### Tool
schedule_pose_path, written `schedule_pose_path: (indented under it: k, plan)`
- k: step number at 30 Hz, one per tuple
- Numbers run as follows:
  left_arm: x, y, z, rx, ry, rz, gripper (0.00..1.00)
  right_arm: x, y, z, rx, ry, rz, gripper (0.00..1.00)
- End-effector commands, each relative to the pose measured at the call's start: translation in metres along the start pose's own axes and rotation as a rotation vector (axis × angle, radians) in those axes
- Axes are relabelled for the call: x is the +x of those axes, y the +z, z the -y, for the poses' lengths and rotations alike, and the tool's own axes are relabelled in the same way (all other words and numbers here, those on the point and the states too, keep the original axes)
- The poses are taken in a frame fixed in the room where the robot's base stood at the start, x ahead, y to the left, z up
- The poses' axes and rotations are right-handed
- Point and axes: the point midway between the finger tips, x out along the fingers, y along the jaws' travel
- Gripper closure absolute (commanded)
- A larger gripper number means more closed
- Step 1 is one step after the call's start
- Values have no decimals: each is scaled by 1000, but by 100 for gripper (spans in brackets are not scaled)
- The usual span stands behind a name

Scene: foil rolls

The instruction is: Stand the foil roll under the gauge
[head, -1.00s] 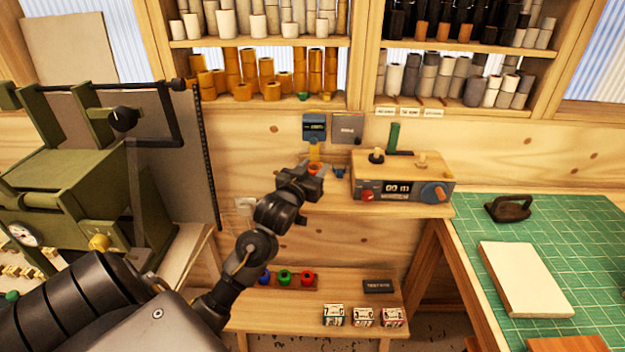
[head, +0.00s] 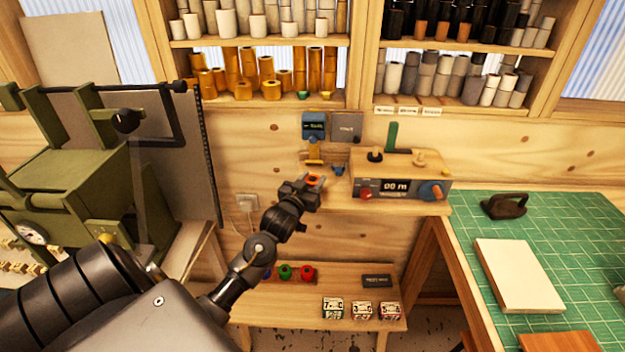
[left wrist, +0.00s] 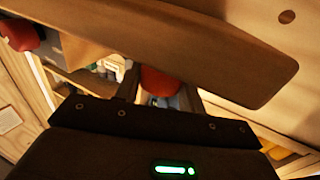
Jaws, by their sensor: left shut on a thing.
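My left gripper (head: 314,183) is shut on a small red-orange foil roll (head: 316,179), whose top shows between the fingers. In the left wrist view the roll (left wrist: 158,80) sits between the two fingers, partly hidden by the gripper body. The gauge (head: 314,126) is a dark blue box with a display on the back wall, with an orange-yellow part (head: 314,151) below it. The gripper and roll are below and in front of that part, apart from it in the picture, near the small shelf's front edge. My right gripper is not in view.
A box with a "00 m" display (head: 400,188) stands on the small shelf (head: 345,203) to the right. In the wrist view a wooden board (left wrist: 210,45) crosses close above the fingers. Green, red and blue pieces and small boxes lie on the lower bench (head: 280,310).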

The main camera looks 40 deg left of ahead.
Motion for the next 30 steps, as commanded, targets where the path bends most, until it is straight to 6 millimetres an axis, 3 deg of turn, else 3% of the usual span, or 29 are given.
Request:
schedule_pose_path:
  k: [3, 4, 9, 20, 30]
  plan:
    - [0, 2, 0, 0, 0, 0, 84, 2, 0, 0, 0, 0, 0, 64]
    - [0, 3, 0, 0, 0, 1, 59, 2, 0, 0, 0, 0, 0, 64]
    - [0, 2, 0, 0, 0, 0, 39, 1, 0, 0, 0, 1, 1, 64]
    - [-4, 1, 0, 0, 1, 0, 39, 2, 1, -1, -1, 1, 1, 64]
    - [-69, 4, 0, -1, 1, 1, 39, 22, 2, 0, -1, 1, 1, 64]
